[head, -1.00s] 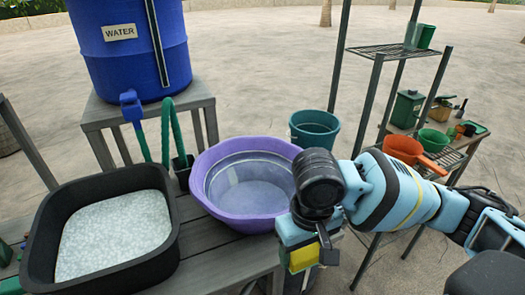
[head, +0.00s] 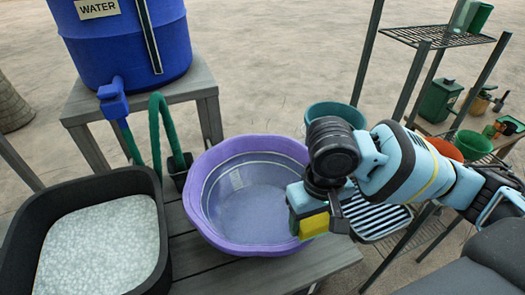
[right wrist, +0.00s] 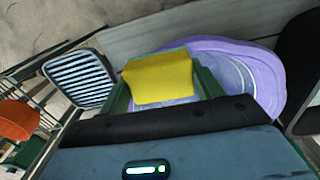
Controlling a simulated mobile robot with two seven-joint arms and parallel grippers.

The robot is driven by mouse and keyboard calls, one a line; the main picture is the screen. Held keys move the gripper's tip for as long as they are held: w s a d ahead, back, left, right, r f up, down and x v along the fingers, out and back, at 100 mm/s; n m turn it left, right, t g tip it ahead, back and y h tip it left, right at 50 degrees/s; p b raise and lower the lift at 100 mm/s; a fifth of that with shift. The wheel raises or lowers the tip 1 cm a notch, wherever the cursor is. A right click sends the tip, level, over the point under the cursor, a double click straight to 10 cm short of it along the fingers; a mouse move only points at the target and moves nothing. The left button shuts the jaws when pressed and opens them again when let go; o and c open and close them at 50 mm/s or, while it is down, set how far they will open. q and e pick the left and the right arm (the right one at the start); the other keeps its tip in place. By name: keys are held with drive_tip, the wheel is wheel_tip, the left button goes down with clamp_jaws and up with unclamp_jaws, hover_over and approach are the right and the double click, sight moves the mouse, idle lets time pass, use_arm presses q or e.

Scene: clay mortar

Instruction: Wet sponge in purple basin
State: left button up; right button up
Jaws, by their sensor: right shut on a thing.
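The purple basin (head: 207,226) stands on the wooden bench in the head view, with what looks like clear water inside. It also shows in the right wrist view (right wrist: 272,72), behind the sponge. My right gripper (head: 318,217) is at the basin's right rim. It is shut on a yellow sponge (head: 313,226), which lies between its green fingers in the right wrist view (right wrist: 158,80). In the head view the sponge overlaps the basin's right edge; I cannot tell whether it touches it. My left gripper is not in view.
A black tub (head: 165,255) of pale granules stands left of the basin. A blue water barrel (head: 125,45) with a tap and green hose (head: 157,125) stands behind. A teal bucket (head: 335,112) is behind the basin. A metal shelf (head: 440,38) is at right.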

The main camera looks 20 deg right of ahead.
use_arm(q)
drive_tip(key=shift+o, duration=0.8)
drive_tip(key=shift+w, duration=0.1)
use_arm(e)
drive_tip(key=shift+w, duration=0.1)
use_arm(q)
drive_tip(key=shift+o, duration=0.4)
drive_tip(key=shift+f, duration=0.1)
use_arm(e)
drive_tip(key=shift+w+a+r+n, duration=0.15)
drive_tip(key=shift+w+n, duration=0.05)
drive_tip(key=shift+n, duration=0.3)
drive_tip(key=shift+w+a+r+n, duration=0.1)
drive_tip(key=shift+w+a+n, duration=0.1)
drive_tip(key=shift+n, duration=0.3)
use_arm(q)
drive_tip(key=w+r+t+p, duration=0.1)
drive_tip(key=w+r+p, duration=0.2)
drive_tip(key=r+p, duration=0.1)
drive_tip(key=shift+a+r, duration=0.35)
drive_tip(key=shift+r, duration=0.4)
use_arm(e)
drive_tip(key=w+a+r+n+y, duration=0.1)
drive_tip(key=w+n, duration=0.6)
drive_tip(key=n, duration=1)
drive_tip(key=w+a+r+n+y, duration=0.1)
drive_tip(key=w+a+n, duration=0.3)
drive_tip(key=n, duration=1.3)
drive_tip(key=w+y, duration=0.1)
drive_tip(key=w, duration=0.2)
